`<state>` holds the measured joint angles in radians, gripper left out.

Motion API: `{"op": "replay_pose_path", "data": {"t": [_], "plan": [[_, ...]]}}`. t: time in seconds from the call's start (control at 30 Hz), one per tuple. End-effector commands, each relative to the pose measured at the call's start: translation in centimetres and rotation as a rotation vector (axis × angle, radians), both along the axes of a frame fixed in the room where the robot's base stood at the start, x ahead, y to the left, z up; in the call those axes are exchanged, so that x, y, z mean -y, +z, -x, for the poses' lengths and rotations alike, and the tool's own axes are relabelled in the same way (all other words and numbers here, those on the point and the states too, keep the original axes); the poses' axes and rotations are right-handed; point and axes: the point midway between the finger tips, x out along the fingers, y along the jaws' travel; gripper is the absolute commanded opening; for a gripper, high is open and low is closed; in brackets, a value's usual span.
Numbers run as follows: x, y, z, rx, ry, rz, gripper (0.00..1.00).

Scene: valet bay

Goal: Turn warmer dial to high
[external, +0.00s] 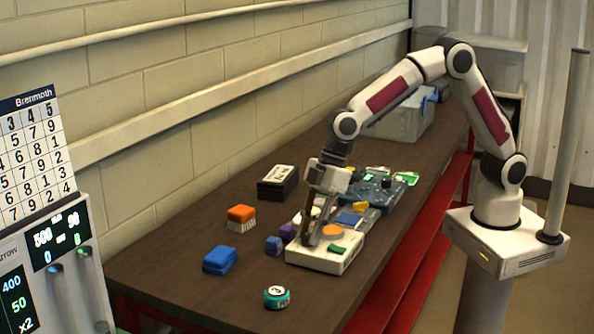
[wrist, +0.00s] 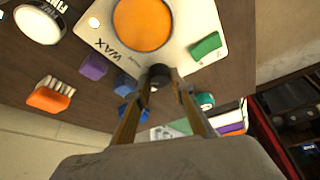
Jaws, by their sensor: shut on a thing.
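The wax warmer (external: 322,263) is a pale box on the bench with a round orange wax well and a small green part on top. In the wrist view the warmer (wrist: 118,58) carries the word WAX, the orange well (wrist: 143,22) and the green part (wrist: 206,46). Its dark round dial (wrist: 159,73) sits at the edge, between my fingertips. My gripper (external: 308,243) points down at the warmer and is shut on the dial; the fingers also show in the wrist view (wrist: 166,86). The fingers hide the dial in the external view, and I cannot read its setting.
Left of the warmer lie a blue block (external: 220,260), an orange-topped brush (external: 241,217) and a teal round tin (external: 277,297). A dark box (external: 278,183) and a blue tray (external: 385,190) stand behind.

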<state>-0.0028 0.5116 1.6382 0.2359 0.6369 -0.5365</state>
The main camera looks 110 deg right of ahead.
Motion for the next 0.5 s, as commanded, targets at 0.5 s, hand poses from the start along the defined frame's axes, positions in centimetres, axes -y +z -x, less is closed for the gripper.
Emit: {"op": "replay_pose_path", "data": {"t": [0.5], "plan": [[-0.23, 0.05, -0.01, 0.003, -0.241, 0.001, 0.01]]}}
